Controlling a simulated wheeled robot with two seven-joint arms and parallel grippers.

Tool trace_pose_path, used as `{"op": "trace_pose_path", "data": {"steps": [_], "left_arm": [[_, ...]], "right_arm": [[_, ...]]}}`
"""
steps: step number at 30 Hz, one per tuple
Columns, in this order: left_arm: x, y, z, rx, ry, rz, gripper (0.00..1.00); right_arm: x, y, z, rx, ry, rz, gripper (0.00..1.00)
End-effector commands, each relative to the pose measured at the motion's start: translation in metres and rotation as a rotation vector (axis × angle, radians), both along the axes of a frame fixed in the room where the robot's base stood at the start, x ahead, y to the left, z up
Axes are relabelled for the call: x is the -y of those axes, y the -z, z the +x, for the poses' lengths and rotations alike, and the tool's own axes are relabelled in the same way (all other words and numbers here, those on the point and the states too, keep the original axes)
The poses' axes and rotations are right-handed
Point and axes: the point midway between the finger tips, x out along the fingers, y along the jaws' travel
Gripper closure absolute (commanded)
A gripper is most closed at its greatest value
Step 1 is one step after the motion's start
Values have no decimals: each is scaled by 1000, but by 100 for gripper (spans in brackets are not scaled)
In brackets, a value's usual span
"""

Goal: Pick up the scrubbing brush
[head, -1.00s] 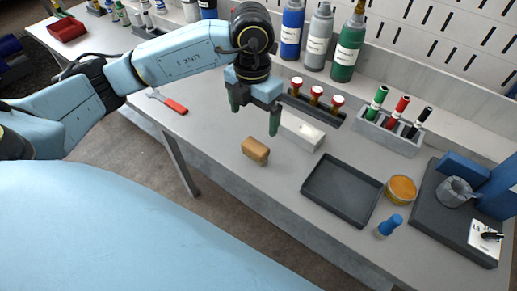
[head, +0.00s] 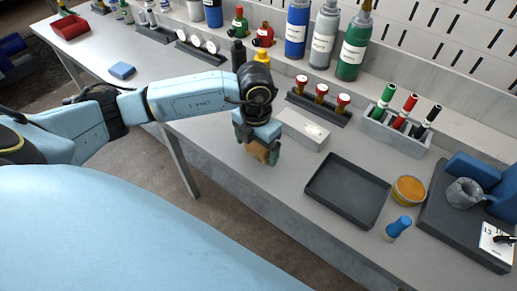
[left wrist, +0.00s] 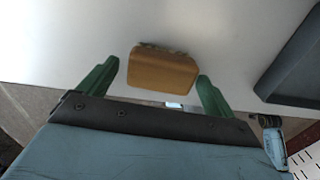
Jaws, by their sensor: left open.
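The scrubbing brush (head: 259,151) has a tan, wood-coloured block body and lies on the grey bench. In the head view it is partly hidden by my left gripper (head: 257,148), which has come down over it. In the left wrist view the brush (left wrist: 162,70) shows between the two green fingers of the gripper (left wrist: 158,85), with a dark strip along its far edge. The fingers are open, one on each side of the brush. A gap shows at the left finger; the right finger is close to the brush, and I cannot tell if it touches.
A white box (head: 302,130) stands just behind the gripper. A dark empty tray (head: 346,191) is to the right, with an orange-topped tin (head: 409,190) and a blue-handled stamp (head: 398,228) beyond it. Racks and bottles line the back. The bench's front edge is close to the brush.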

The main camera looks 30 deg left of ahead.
Motion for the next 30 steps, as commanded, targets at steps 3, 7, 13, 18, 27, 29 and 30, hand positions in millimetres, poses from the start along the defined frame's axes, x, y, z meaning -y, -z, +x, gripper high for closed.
{"op": "trace_pose_path", "data": {"steps": [3, 7, 13, 18, 27, 29, 30], "left_arm": [[0, 0, 0, 1, 0, 0, 9], [0, 0, 0, 1, 0, 0, 16], [0, 0, 0, 1, 0, 0, 42], [0, -1, 0, 1, 0, 0, 58], [0, -13, 1, 5, -1, -1, 58], [0, -23, 1, 5, -1, -1, 58], [0, -32, 1, 6, 0, -1, 58]], "right_arm": [[0, 0, 0, 0, 0, 0, 64], [0, 0, 0, -1, 0, 0, 64], [0, 0, 0, 0, 0, 0, 64], [0, 0, 0, 0, 0, 0, 64], [0, -2, -2, 4, -1, 1, 64], [1, 3, -11, -11, -5, 0, 64], [2, 4, -17, -15, -7, 0, 64]]}}
